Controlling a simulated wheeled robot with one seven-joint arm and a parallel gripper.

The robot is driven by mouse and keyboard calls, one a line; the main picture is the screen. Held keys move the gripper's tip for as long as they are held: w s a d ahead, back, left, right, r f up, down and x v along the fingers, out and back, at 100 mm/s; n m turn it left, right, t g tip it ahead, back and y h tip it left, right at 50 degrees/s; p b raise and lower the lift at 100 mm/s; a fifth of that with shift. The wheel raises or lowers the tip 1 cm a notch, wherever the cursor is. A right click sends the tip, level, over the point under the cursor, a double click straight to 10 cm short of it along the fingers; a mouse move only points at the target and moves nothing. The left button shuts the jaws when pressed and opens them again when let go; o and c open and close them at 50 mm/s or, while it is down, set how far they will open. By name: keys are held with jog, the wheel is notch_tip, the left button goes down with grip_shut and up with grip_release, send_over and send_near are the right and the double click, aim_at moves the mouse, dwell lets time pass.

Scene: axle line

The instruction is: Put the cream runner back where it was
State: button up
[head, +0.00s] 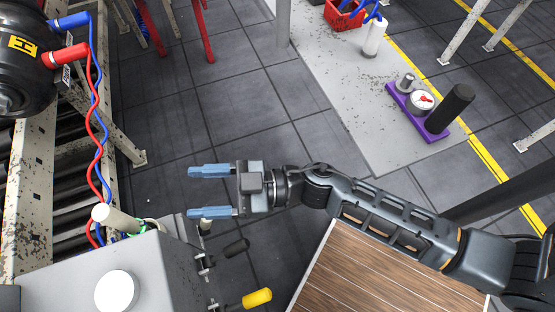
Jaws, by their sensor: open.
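My gripper (192,192) is open and empty, its two blue fingers pointing left above the dark floor near the grey box (150,262). No part is clearly marked as the cream runner. A small cream-tipped piece (206,229) shows at the right side of the box, just below my lower finger in the picture and partly hidden by it. I cannot tell whether they touch. A larger cream cylinder (116,217) lies tilted at the back of the box, left of my gripper and apart from it.
A black handle (236,247) and a yellow handle (257,297) stick out from the box's right side. Red and blue hoses (97,130) hang at the left beside the roller line. A purple tray (428,122) stands far right. Open floor (215,110) lies beyond my gripper.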

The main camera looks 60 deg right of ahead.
jog(key=s+d+r+m+h, duration=0.2)
jog(key=s+d+r+h, duration=0.1)
jog(key=s, duration=0.4)
jog(key=s+d+r+m+h, duration=0.3)
jog(key=s+h, duration=0.2)
jog(key=s, duration=0.2)
jog(key=s+d+r+m+g+h, duration=0.1)
jog(key=s+d+r+m+h, duration=0.2)
jog(key=s, duration=0.4)
jog(key=shift+s+d+h, duration=0.2)
jog(key=shift+d+h, duration=0.2)
jog(key=shift+h, duration=0.1)
